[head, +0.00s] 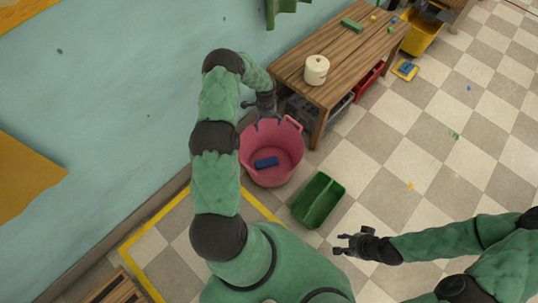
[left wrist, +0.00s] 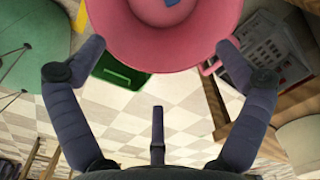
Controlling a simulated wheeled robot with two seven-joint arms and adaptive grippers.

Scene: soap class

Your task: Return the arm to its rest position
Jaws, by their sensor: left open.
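My left arm (head: 215,150) reaches up along the wall and bends over at its far end. My left gripper (head: 263,112) is above the far rim of a pink bucket (head: 255,152). In the left wrist view its two fingers (left wrist: 157,48) are spread wide with nothing held between them, and the bucket (left wrist: 160,50) lies beyond them. A blue block (head: 266,162) lies inside the bucket. My right gripper (head: 342,244) is at the lower right over the floor, its fingers apart and empty.
A wooden table (head: 345,65) with a cream jar (head: 316,69) stands just right of the left gripper. A green bin (head: 318,200) sits beside the bucket. A grey crate (left wrist: 272,55) is under the table. The wall (head: 120,80) is close on the left. Tiled floor at right is mostly clear.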

